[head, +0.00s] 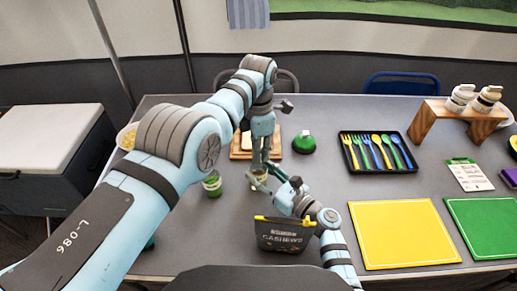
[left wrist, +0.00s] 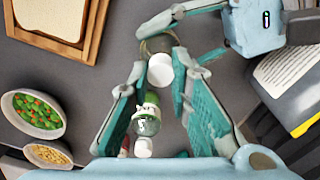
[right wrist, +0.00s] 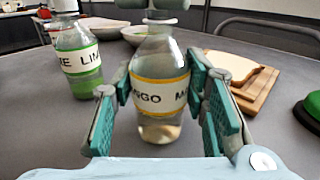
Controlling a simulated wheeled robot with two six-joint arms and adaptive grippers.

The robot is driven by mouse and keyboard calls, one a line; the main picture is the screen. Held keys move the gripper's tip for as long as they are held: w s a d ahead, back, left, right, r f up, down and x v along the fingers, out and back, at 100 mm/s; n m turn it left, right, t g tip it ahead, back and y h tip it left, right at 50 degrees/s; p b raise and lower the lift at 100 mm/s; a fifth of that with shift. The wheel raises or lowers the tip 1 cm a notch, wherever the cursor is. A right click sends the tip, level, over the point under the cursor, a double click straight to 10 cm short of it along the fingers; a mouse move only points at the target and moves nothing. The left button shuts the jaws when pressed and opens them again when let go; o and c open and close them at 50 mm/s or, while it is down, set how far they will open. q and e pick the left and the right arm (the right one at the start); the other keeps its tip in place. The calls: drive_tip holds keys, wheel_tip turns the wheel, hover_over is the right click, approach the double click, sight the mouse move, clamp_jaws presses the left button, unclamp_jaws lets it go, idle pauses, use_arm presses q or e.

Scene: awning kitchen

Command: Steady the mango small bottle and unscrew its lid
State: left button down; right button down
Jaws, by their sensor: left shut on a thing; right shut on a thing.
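The mango small bottle (right wrist: 160,90) stands upright, clear with a yellow-edged white label, in the right wrist view. My right gripper (right wrist: 165,100) is shut around its body, one pad on each side. In the head view the bottle (head: 260,174) is mostly hidden by the grippers. Its white lid (left wrist: 160,72) shows from above in the left wrist view, between the fingertips of my left gripper (left wrist: 160,66), which is shut on it. The lid is at the bottle's top; I cannot tell whether it is loose on the neck.
A lime bottle (right wrist: 77,60) stands close to the left of the mango bottle. A bread board (right wrist: 236,80) lies behind to the right. A cashews bag (head: 285,234) stands in front. A cutlery tray (head: 376,152) and a yellow board (head: 402,234) lie to the right.

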use_arm(q)
drive_tip(key=shift+r, duration=0.2)
drive_tip(key=shift+r, duration=0.9)
drive_tip(key=shift+r, duration=2.05)
use_arm(e)
drive_tip(key=c, duration=0.9)
unclamp_jaws()
drive_tip(key=shift+o, duration=0.2)
